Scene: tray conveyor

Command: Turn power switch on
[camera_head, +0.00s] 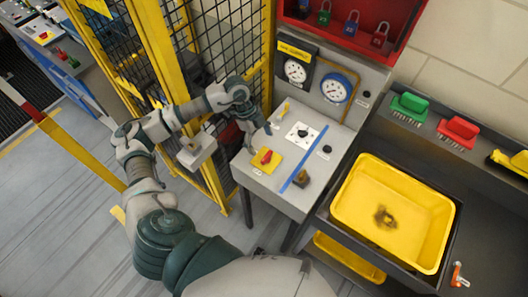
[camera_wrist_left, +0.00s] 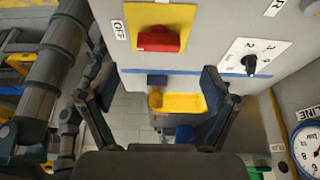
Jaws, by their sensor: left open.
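The power switch, a red rotary handle on a yellow plate, sits on the grey control panel (camera_head: 256,183) in the head view (camera_head: 266,157). In the left wrist view the red handle (camera_wrist_left: 158,39) lies crosswise, with an OFF label (camera_wrist_left: 119,30) to the left of its plate. My left gripper (camera_head: 258,135) is over the far left part of the panel, close to the switch, with its fingers apart. In the left wrist view its two fingers (camera_wrist_left: 157,80) stand apart with nothing between them, and the switch appears above the gap. My right gripper is out of view.
A white dial plate with a black knob (camera_head: 302,134) is beside the switch. Gauges (camera_head: 336,88) and a red lock box (camera_head: 350,28) stand behind. A yellow fence (camera_head: 190,90) is close to my left arm. A yellow bin (camera_head: 365,240) is at right.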

